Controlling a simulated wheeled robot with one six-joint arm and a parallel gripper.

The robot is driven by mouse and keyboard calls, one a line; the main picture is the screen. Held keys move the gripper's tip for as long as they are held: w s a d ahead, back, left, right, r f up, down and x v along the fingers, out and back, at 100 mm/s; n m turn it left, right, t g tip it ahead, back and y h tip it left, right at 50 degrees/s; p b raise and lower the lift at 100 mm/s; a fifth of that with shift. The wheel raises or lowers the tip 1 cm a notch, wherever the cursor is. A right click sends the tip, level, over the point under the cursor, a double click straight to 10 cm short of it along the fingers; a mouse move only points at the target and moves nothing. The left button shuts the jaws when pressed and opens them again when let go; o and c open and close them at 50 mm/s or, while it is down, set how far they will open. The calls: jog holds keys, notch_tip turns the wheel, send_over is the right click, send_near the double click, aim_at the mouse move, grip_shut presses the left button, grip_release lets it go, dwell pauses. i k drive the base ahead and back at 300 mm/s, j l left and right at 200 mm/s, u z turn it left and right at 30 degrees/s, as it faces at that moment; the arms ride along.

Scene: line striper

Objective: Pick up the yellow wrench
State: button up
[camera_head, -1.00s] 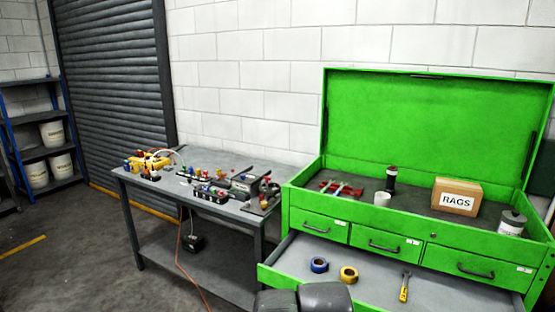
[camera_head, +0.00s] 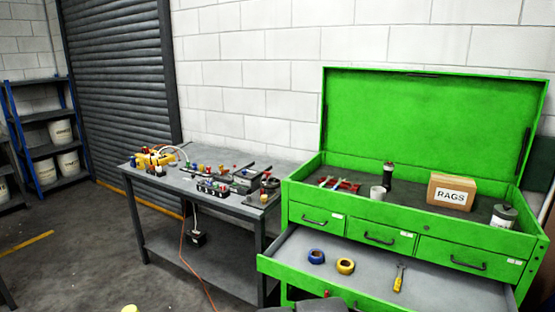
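A tool with a yellow handle and a grey metal head (camera_head: 399,279) lies in the open wide drawer (camera_head: 450,288) of the green tool chest, at the right of two tape rolls. It looks like the yellow wrench, but it is too small to be sure of its type. Nothing touches it. My gripper is not in view; only dark rounded parts, apparently of my arm, show at the bottom edge.
Blue tape (camera_head: 316,257) and yellow tape (camera_head: 345,266) share the drawer. The chest top holds a rags box (camera_head: 437,189), a white cup (camera_head: 377,193), a can (camera_head: 503,216) and red-handled tools (camera_head: 345,186). A cluttered grey table (camera_head: 165,189) stands left.

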aim_at(397, 287)
jog(key=z, duration=1.1)
